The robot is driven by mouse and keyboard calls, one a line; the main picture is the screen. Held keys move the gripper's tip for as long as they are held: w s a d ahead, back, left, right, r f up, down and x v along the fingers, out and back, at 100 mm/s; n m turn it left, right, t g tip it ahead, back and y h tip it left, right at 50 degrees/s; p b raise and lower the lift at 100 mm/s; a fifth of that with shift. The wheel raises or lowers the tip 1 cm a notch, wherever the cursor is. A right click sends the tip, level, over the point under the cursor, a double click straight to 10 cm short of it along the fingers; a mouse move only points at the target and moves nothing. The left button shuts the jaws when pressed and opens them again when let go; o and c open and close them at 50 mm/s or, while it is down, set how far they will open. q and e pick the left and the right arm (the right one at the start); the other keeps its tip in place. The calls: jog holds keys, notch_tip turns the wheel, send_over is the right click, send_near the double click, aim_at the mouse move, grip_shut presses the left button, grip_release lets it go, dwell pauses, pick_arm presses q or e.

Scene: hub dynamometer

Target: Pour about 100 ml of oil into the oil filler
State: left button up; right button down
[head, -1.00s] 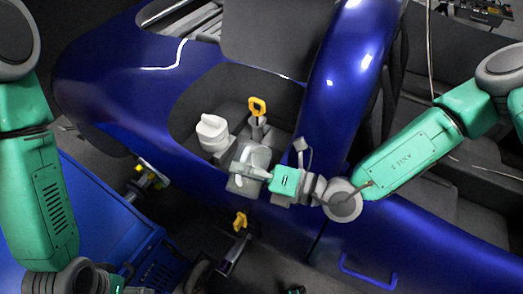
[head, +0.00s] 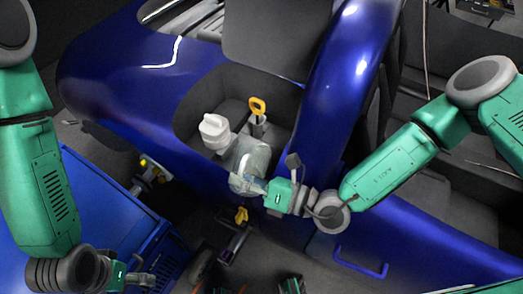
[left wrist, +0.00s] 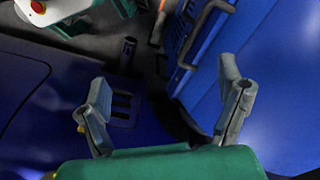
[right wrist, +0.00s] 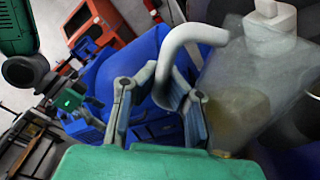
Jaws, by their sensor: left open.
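My right gripper (head: 262,188) is shut on the pale curved handle (right wrist: 180,50) of a translucent jug (head: 252,158). The right wrist view shows brownish oil (right wrist: 238,115) inside the jug (right wrist: 225,75). The jug is held at the front edge of the recess in the blue body. I cannot tell which is the filler. My left gripper (head: 142,279) is open and empty at the lower left.
The glossy blue body (head: 130,75) surrounds the dark recess (head: 240,80), with a thick blue arch (head: 340,80) on its right. A blue cabinet (head: 90,200) stands at the left beside my left arm. A yellow fitting (head: 241,215) sits low in front.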

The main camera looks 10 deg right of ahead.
jog(key=shift+s+a+n+p, duration=0.1)
jog(key=shift+s+n+p, duration=0.1)
jog(key=shift+n+p, duration=0.35)
jog(key=s+a+f+n+p, duration=0.2)
jog(key=s+f+n+p, duration=0.2)
jog(key=n, duration=0.3)
jog(key=shift+s+f+n+t+p, duration=0.35)
jog(key=shift+f+p, duration=0.15)
jog(key=shift+f, duration=0.35)
jog(key=shift+w+a, duration=0.1)
